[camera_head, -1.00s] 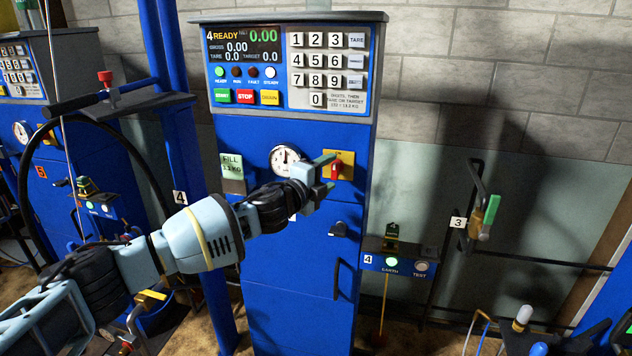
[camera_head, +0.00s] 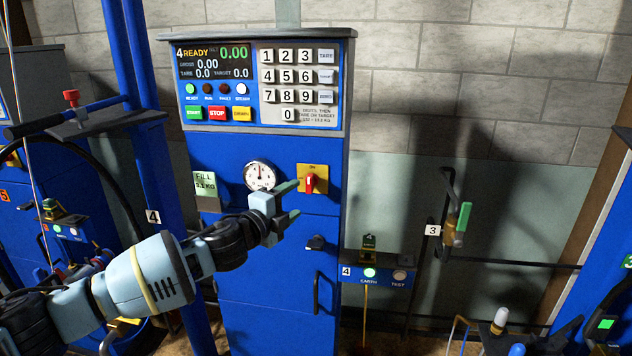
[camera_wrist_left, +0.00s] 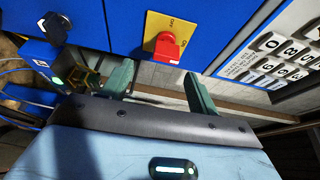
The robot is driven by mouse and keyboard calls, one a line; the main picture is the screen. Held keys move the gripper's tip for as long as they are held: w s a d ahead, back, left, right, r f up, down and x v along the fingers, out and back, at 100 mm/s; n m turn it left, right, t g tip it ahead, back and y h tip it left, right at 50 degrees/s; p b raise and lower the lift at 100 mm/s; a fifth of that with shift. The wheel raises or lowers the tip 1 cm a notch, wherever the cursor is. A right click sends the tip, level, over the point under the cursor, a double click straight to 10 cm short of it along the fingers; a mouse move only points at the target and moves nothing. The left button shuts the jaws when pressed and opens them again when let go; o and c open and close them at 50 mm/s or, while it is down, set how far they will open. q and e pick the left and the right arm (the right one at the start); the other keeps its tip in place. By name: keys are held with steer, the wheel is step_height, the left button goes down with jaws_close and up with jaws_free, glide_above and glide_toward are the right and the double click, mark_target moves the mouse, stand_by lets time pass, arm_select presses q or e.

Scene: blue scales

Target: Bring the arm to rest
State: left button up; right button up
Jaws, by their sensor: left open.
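My left gripper (camera_head: 291,202) is open and empty in the head view. It is in front of the blue scale cabinet (camera_head: 265,260), just below and left of the red rotary switch (camera_head: 310,183) on its yellow plate. In the left wrist view the two green fingers of my left gripper (camera_wrist_left: 160,88) stand apart with nothing between them. The red switch (camera_wrist_left: 167,46) shows ahead of the fingers there. I cannot tell from the pictures whether a fingertip touches the cabinet. My right gripper is not in view.
The cabinet's panel (camera_head: 255,85) reads READY with zero weight. A round gauge (camera_head: 259,176) and a black knob (camera_head: 316,242) are near the gripper. An earth box (camera_head: 375,273) with a lit green lamp stands right of the cabinet. A green-handled valve (camera_head: 462,220) is on the wall.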

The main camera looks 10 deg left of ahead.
arm_select(q)
steer(key=s+d+f+n+g, duration=0.2)
steer(key=s+d+f+n, duration=0.25)
steer(key=s+f, duration=0.55)
steer(key=s+d+f+n+g, duration=0.1)
steer(key=s+d+f+n, duration=0.35)
steer(key=f, duration=0.95)
steer(key=s+a+f+n+g+y, duration=0.1)
steer(key=s+a+f+n, duration=0.2)
steer(key=s, duration=0.7)
steer(key=s+a+f+n+g+y, duration=0.1)
steer(key=s+a+f+n, duration=0.3)
steer(key=s+f, duration=0.4)
steer(key=s+a+f+n+g+y, duration=0.1)
steer(key=s+a+f+n+y, duration=0.2)
steer(key=s, duration=0.9)
step_height(320, 180, down, 3)
steer(key=shift+s+a+f+n+g, duration=0.25)
steer(key=shift+a+n+g, duration=0.25)
steer(key=shift+a, duration=0.7)
